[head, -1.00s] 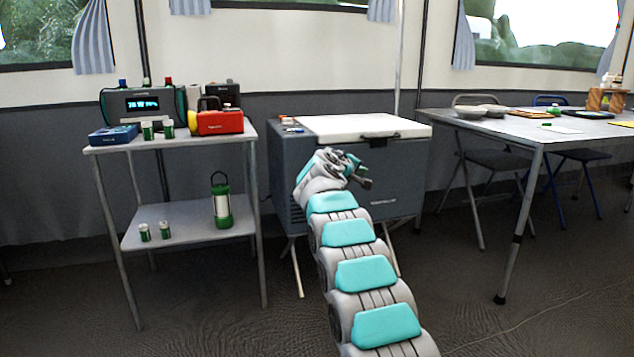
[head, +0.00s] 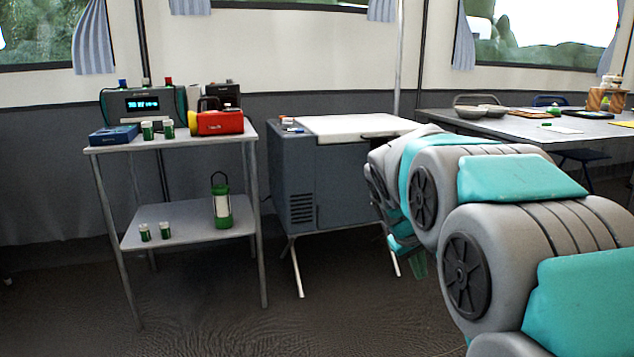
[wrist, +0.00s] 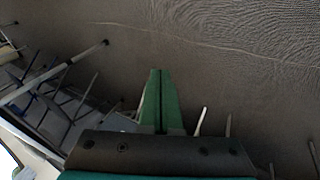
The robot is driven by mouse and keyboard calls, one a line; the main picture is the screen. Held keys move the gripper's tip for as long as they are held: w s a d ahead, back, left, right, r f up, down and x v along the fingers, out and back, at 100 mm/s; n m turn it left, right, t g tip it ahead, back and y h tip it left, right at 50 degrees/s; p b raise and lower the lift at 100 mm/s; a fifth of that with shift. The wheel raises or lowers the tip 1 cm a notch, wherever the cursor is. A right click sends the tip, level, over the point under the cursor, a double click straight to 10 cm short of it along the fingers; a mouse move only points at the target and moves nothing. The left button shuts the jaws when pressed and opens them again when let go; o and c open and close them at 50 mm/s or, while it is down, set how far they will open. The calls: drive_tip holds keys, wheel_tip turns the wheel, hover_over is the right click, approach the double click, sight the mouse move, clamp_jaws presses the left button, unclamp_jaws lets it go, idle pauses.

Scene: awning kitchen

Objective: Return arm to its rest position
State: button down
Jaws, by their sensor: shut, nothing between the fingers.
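My arm folds back towards the camera at the right of the head view, in front of the cooler and the table. My gripper (wrist: 159,98) shows in the wrist view as two green fingers, shut against each other with nothing between them, over the floor. In the head view the fingers are mostly hidden by the arm; a green part hangs below the folded links.
A two-tier shelf (head: 190,224) at the left bears a radio (head: 143,104), a red flashlight (head: 220,122), a lantern (head: 221,203) and several small green-and-white containers. A grey cooler (head: 330,185) stands mid-picture, the long table (head: 490,124) at right. The floor at front left is clear.

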drive_tip(key=s+a+f+m+g+y, duration=0.15)
drive_tip(key=s+f, duration=0.25)
drive_tip(key=s, duration=0.8)
drive_tip(key=s+a+f+m+g+y, duration=0.1)
drive_tip(key=s+a+f+g, duration=0.15)
drive_tip(key=s, duration=1.05)
drive_tip(key=s+a+f+m+g+y, duration=0.15)
drive_tip(key=s+f, duration=0.25)
drive_tip(key=s, duration=0.8)
wheel_tip(320, 180, up, 15)
drive_tip(key=p, duration=1.5)
drive_tip(key=shift+s+a+f+n, duration=0.15)
drive_tip(key=shift+s+a+n, duration=0.15)
drive_tip(key=shift+n, duration=0.1)
